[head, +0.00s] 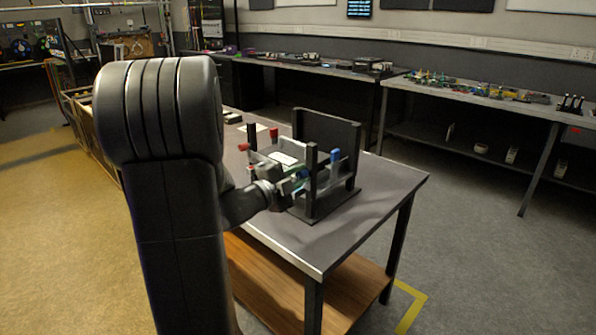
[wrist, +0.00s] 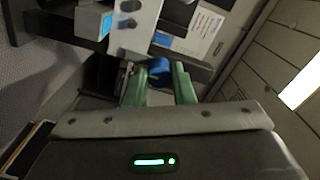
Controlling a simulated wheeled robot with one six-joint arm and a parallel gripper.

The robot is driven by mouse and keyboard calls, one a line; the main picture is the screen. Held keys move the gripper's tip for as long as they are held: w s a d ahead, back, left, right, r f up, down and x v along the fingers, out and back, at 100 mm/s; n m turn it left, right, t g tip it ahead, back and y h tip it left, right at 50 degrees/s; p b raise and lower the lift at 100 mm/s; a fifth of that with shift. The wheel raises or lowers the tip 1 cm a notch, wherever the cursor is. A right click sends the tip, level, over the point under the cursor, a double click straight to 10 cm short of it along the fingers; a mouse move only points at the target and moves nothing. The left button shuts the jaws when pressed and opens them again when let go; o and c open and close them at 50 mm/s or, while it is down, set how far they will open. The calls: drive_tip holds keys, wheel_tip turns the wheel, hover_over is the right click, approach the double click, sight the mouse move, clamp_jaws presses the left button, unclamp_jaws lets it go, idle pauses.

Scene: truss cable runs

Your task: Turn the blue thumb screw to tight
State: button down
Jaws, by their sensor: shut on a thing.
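The blue thumb screw (wrist: 159,71) shows in the wrist view between the tips of my green fingers. My gripper (wrist: 161,80) is shut on it. In the head view my gripper (head: 299,180) is at the near side of the dark truss stand (head: 311,184), which stands on the table. The screw's grip is partly covered by the fingers, and I cannot make it out for sure in the head view. How tight it is cannot be read from these frames.
A blue piece (head: 335,157) stands at the stand's right side, and red pieces (head: 244,147) are at its left. A light plate (wrist: 136,25) lies close beyond the fingers. The table (head: 390,185) is clear on the right.

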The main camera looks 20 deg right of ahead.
drive_tip(key=shift+n, duration=0.3)
drive_tip(key=c, duration=1.2)
unclamp_jaws()
drive_tip(key=shift+c, duration=0.2)
drive_tip(key=shift+a, duration=0.15)
drive_tip(key=v, duration=1.3)
drive_tip(key=shift+a+p, duration=0.3)
drive_tip(key=shift+s+d+f, duration=0.1)
drive_tip(key=shift+s, duration=0.05)
